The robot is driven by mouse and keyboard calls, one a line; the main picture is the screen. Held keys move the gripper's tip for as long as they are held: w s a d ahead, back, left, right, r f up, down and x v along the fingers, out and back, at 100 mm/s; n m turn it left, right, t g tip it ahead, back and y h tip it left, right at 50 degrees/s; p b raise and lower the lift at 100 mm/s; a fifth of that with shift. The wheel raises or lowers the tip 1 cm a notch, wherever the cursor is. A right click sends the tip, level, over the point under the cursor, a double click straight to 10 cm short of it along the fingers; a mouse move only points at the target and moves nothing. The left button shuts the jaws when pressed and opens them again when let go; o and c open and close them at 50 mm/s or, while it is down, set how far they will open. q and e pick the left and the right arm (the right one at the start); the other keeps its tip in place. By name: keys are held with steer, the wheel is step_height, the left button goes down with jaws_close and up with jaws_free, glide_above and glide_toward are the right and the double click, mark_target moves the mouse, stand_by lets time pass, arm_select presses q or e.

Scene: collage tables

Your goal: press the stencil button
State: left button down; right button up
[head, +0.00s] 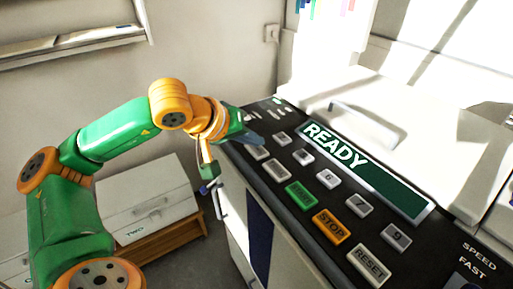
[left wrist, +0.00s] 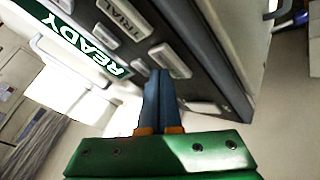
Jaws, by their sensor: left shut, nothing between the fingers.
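A dark control panel (head: 290,222) carries several buttons and a READY display (head: 342,160). No label reading "stencil" can be made out. My left gripper (head: 256,140) is shut and empty over the panel's far end. In the left wrist view, its blue fingertips (left wrist: 160,73) are close to a wide pale button (left wrist: 170,60) and a smaller one (left wrist: 140,67); I cannot tell whether they touch. The wide button also shows in the head view (head: 257,153), just below the fingers. A TRIAL button (left wrist: 122,18) lies beside it. My right gripper is not in view.
Nearby in the head view are a green button (head: 300,194), an orange STOP button (head: 330,227), a RESET button (head: 368,264) and small numbered keys. A pale lid with a handle (head: 365,122) stands behind the panel. A white drawer cabinet (head: 150,205) stands at the left.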

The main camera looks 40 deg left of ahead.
mark_target(253, 151)
arm_select(q)
steer(key=shift+f+b, duration=0.3)
steer(key=shift+f, duration=0.05)
stand_by(0.5)
steer(key=shift+r+p, duration=0.7)
steer(key=shift+r, duration=0.15)
step_height(253, 151, up, 5)
steer(key=p, duration=0.4)
steer(key=shift+r+p, duration=0.1)
steer(key=shift+p, duration=0.3)
steer(key=shift+f, duration=0.2)
